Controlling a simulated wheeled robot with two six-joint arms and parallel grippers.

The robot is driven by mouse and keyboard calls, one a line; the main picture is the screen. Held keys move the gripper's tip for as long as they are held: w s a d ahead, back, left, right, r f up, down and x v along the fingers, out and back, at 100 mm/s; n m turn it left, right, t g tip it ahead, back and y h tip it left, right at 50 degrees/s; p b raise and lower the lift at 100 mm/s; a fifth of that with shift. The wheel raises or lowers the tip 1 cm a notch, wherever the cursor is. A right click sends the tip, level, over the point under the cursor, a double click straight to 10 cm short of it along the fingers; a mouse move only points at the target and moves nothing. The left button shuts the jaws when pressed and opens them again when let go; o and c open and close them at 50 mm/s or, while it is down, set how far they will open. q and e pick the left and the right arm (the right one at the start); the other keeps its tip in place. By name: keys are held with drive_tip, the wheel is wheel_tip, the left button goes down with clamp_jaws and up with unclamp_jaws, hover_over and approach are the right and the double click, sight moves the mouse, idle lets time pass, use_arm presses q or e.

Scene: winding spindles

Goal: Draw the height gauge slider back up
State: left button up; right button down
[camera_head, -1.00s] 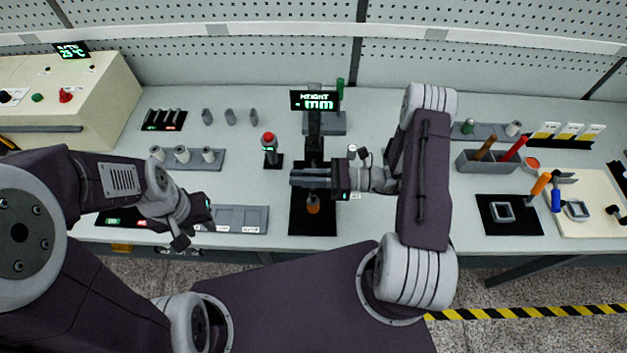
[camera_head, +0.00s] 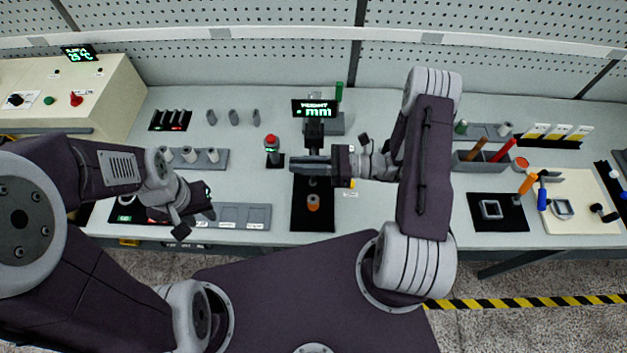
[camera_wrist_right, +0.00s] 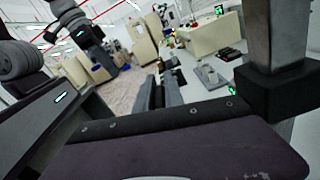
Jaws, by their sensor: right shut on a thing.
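The height gauge (camera_head: 314,133) stands at the back middle of the bench, with a lit screen (camera_head: 315,109) reading "HEIGHT" and "mm". My right gripper (camera_head: 303,166) comes in from the right across the front of the gauge. It is shut on the gauge's slider, which is mostly hidden behind the fingers in the head view. In the right wrist view a dark block (camera_wrist_right: 285,92) shows on a grey column. An orange-topped spindle (camera_head: 313,202) stands on the black mat (camera_head: 312,222) below my right gripper, apart from it. My left gripper (camera_head: 192,224) hangs over the bench front, its jaws unclear.
A red-topped post (camera_head: 271,146) stands just left of the gauge. A rack of grey spindles (camera_head: 213,158) and an empty grey tray (camera_head: 243,214) lie further left. A tool bin (camera_head: 468,161) is at right.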

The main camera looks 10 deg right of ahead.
drive_tip(key=shift+r+p, duration=1.85)
drive_tip(key=shift+r, duration=0.65)
drive_tip(key=c, duration=1.5)
unclamp_jaws()
drive_tip(key=shift+o, duration=0.2)
drive_tip(key=shift+d+f, duration=0.1)
drive_tip(key=shift+d, duration=0.4)
drive_tip(key=v, duration=0.6)
drive_tip(key=shift+s, duration=0.15)
